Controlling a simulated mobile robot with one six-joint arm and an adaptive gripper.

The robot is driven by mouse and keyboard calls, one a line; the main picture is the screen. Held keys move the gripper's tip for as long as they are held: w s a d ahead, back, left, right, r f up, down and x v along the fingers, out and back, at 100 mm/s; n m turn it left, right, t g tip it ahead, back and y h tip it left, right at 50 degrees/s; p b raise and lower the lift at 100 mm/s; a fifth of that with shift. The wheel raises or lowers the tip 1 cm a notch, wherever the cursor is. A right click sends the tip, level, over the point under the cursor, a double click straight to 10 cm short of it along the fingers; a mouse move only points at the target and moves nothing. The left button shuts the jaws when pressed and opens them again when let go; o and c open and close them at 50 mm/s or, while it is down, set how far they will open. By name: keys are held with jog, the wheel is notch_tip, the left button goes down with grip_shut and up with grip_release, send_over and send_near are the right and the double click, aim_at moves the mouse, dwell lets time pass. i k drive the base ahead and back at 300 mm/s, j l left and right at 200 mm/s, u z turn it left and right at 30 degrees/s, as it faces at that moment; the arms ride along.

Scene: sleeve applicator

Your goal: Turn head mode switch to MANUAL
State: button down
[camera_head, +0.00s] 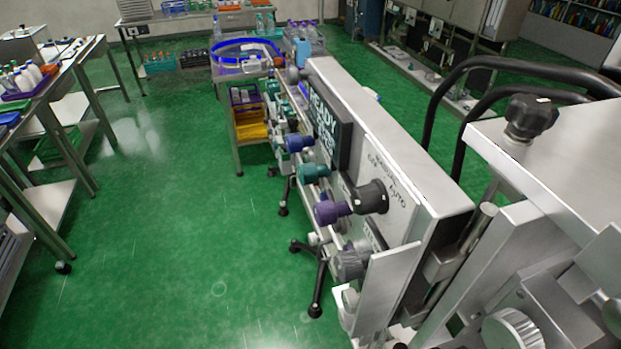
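The sleeve applicator's long grey control panel (385,150) runs from the upper middle to the lower right, seen at a steep angle. A large dark knob (370,197) sticks out of it beside lettering that seems to read MANUAL and AUTO, so it appears to be the head mode switch. I cannot tell which position it points to. My gripper is not in this view.
Purple (331,212), green (312,172) and blue (298,143) knobs stand close by the dark knob. A grey knob (350,265) sits below it. A black clamp knob (530,117) and metal frame crowd the right. The green floor (190,220) left of the panel is clear.

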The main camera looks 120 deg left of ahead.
aim_at(373, 197)
jog(key=l+u, duration=0.2)
jog(key=u, duration=2.1)
jog(key=i+u, duration=0.1)
jog(key=u, duration=0.35)
jog(key=i+u, duration=0.1)
jog(key=u, duration=0.4)
jog(key=i+u, duration=0.1)
jog(key=u, duration=0.35)
